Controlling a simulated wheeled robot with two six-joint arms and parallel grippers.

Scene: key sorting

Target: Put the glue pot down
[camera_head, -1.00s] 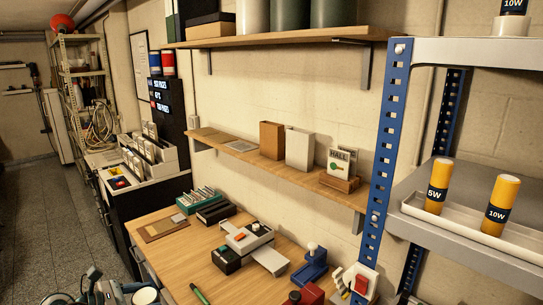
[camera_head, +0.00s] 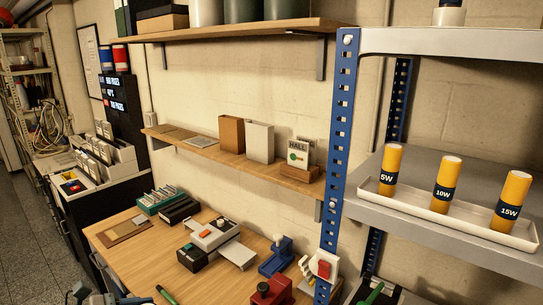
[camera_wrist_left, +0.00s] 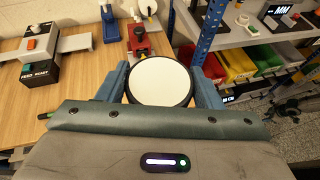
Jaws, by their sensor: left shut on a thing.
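In the left wrist view, a round pot with a white top and dark rim (camera_wrist_left: 160,82), which looks like the glue pot, sits between the two blue fingers of my left gripper (camera_wrist_left: 163,76). The gripper is shut on it. The pot's sides and underside are hidden, so I cannot tell its height above the wooden bench (camera_wrist_left: 85,75). In the head view only a part of my left arm shows at the bottom left edge. My right gripper is in neither view.
The bench (camera_head: 130,260) carries a grey-white device (camera_head: 212,235), a blue stand (camera_head: 275,258) and a red device (camera_head: 270,292). A blue rack post (camera_head: 341,150) rises at its right. Yellow tubes (camera_head: 446,184) stand in a white tray (camera_head: 410,212). Coloured bins (camera_wrist_left: 235,65) sit beyond the post.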

